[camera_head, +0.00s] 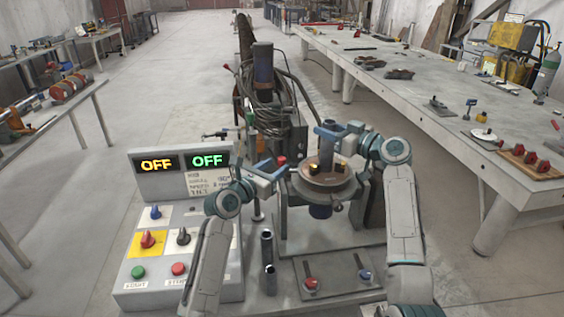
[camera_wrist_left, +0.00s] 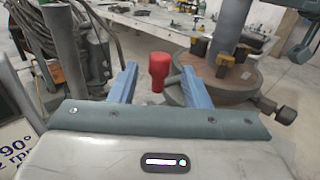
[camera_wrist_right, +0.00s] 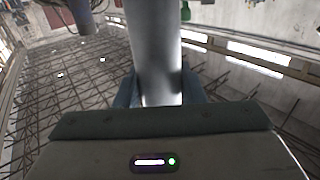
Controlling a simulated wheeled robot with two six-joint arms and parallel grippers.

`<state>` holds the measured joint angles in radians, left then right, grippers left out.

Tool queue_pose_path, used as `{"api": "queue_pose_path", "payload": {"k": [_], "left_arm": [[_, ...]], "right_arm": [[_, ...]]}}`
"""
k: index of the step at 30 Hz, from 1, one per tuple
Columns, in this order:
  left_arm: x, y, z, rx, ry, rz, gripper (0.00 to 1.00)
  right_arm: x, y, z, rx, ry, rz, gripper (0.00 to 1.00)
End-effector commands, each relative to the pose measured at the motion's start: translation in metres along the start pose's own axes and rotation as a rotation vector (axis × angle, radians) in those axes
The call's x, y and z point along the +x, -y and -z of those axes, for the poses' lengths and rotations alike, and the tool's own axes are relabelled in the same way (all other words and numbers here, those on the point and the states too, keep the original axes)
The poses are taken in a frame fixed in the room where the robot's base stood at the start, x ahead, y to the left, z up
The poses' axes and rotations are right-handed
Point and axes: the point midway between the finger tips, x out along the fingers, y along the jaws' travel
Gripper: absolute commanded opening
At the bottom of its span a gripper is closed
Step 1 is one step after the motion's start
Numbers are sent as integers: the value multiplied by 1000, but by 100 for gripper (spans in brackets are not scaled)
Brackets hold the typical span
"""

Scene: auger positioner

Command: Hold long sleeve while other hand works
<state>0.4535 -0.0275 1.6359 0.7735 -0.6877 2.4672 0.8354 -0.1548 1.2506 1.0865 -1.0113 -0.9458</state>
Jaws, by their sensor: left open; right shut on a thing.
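The long sleeve (camera_head: 327,158), a grey tube, stands upright at the middle of the round turntable (camera_head: 340,184). My right gripper (camera_head: 333,133) is shut on its upper part; the right wrist view shows the tube (camera_wrist_right: 153,50) between the fingers. Small brass-coloured clamps (camera_wrist_left: 225,62) sit on the turntable around the sleeve's foot. My left gripper (camera_head: 270,172) is open and empty at the turntable's left side. A red knob (camera_wrist_left: 160,68) on a handle shows beyond and between its fingers, and I cannot tell whether they touch it. The sleeve's lower end is partly hidden by the clamps.
The control box (camera_head: 187,165) at left has two displays reading OFF. Two short tubes (camera_head: 267,245) stand in front of the turntable. Red (camera_head: 311,284) and blue (camera_head: 364,274) levers are on the front plate. A cable-wrapped column (camera_head: 263,95) stands behind.

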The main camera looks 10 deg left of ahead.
Motion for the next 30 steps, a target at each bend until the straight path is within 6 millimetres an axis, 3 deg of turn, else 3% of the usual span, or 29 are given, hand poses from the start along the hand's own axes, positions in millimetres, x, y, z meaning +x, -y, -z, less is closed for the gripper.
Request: {"api": "queue_pose_path", "payload": {"k": [3, 7, 19, 25, 30], "left_arm": [[21, 0, -1, -1, 1, 1, 43], [34, 0, -1, -1, 1, 0, 43], [41, 0, 0, 0, 1, -1, 43], [41, 0, 0, 0, 1, -1, 4], [41, 0, 0, 0, 0, -1, 0]], "right_arm": [[0, 0, 0, -1, 0, -1, 0], [0, 0, 0, -1, 0, -1, 0], [0, 0, 0, -1, 0, -1, 0], [0, 0, 0, -1, 0, -1, 0], [0, 0, 0, -1, 0, -1, 0]]}}
